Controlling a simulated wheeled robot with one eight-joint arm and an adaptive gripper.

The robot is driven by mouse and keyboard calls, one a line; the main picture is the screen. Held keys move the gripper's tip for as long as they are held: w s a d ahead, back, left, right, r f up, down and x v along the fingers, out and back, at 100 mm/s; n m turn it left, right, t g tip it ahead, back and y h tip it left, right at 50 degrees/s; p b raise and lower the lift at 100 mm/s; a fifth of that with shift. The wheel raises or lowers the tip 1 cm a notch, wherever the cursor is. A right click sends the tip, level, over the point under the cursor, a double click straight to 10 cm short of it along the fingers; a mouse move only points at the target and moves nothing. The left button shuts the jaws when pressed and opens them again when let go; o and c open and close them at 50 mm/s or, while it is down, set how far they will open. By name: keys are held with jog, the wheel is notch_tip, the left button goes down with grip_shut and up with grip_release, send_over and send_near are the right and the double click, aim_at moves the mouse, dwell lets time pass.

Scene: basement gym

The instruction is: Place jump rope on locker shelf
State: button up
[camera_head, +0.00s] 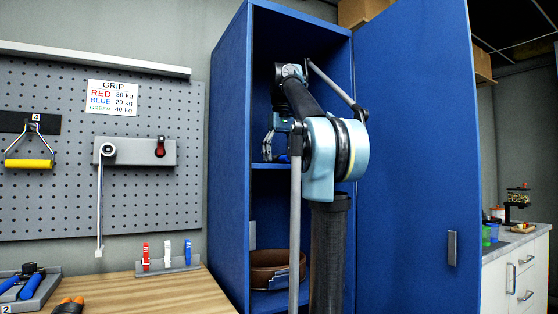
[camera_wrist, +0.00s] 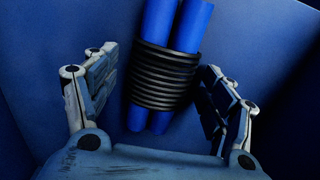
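The jump rope (camera_wrist: 165,75) shows in the wrist view as two blue handles bound by a coiled black cord. It lies on a blue surface between my gripper's fingers. My gripper (camera_wrist: 160,92) is open, with a finger on each side of the rope and a visible gap at the left; contact at the right finger is hard to tell. In the head view my gripper (camera_head: 270,147) is inside the open blue locker (camera_head: 230,150), just above the middle shelf (camera_head: 262,165). The rope is mostly hidden there by my gripper and arm.
The locker door (camera_head: 410,150) stands wide open at the right. A brown rolled item (camera_head: 270,262) sits in the lower compartment. At left are a pegboard (camera_head: 60,210) and a wooden bench (camera_head: 180,290) with small tools. A white cabinet (camera_head: 515,275) stands at far right.

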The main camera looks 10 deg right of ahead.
jog(key=shift+r, duration=0.15)
jog(key=shift+r, duration=3.7)
